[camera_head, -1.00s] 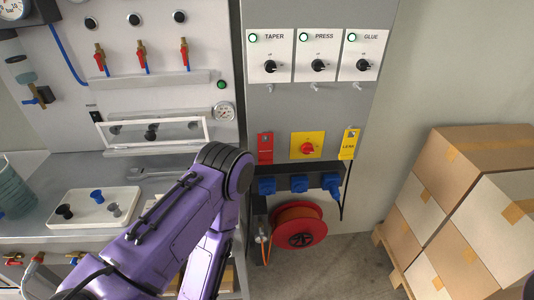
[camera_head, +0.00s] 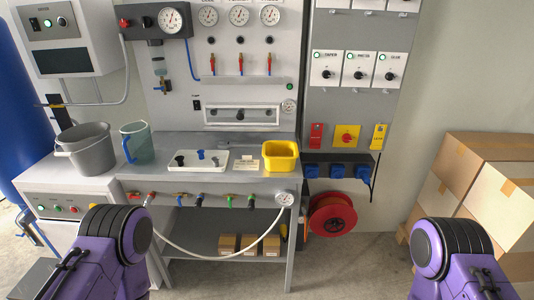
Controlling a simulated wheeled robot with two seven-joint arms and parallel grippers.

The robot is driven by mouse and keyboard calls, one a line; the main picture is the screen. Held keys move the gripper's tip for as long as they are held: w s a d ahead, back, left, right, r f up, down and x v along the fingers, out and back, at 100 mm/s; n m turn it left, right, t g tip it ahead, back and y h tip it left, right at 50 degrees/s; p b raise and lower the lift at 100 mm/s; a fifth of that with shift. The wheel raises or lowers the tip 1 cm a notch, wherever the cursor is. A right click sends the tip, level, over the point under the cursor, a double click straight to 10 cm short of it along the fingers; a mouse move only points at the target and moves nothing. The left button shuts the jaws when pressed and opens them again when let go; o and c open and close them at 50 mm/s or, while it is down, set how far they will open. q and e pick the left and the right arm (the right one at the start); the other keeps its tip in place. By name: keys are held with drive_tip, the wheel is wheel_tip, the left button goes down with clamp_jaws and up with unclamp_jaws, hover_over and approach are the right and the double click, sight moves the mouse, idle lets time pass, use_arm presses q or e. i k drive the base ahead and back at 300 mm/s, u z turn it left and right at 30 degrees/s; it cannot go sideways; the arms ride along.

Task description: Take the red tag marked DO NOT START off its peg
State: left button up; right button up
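A red tag (camera_head: 315,136) hangs on the grey cabinet front, left of the yellow plate with a red rotary switch (camera_head: 347,136). Its lettering is too small to read, and its peg cannot be made out. A yellow tag (camera_head: 379,137) hangs to the right of the switch. Both of my purple arms show at the bottom corners, well away from the tags. Neither of my grippers is in view.
Blue plugs (camera_head: 337,171) sit below the tags, above a red hose reel (camera_head: 332,214). A workbench at left carries a yellow tub (camera_head: 281,156), a white tray (camera_head: 198,160) and a clear jug (camera_head: 137,143). Boxes (camera_head: 484,187) are stacked at right.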

sight(315, 139)
drive_tip(key=z, duration=0.45)
drive_tip(key=i, duration=0.4)
drive_tip(key=z, duration=0.4)
